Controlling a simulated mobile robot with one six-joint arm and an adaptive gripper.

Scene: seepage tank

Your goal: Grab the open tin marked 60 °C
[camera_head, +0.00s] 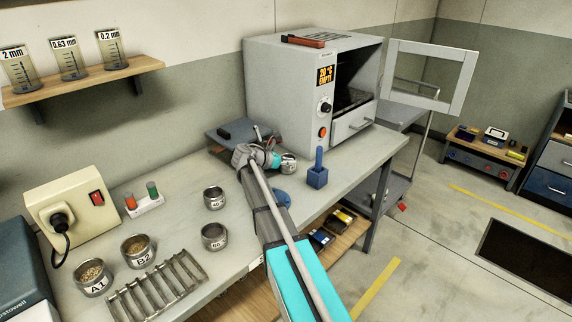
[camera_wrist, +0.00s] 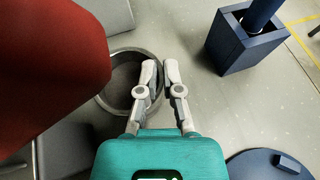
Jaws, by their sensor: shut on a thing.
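Three small open metal tins stand on the bench in the head view. One tin (camera_head: 214,236) bears a small mark that looks like 60; another tin (camera_head: 214,198) stands behind it, its mark hard to read. The third tin (camera_head: 288,163) is at my gripper (camera_head: 280,162), far from the other two, and its mark is too small to read. In the wrist view my gripper (camera_wrist: 162,72) is shut on the wall of this open, empty-looking tin (camera_wrist: 115,101), fingers close together at its right rim. The tin's label is hidden there.
A dark blue holder (camera_head: 317,177) stands right of my gripper, also close in the wrist view (camera_wrist: 246,45). The oven (camera_head: 290,90) has its door (camera_head: 430,75) open. Tins A1 (camera_head: 92,278) and B2 (camera_head: 138,251) and a metal rack (camera_head: 158,290) are front left.

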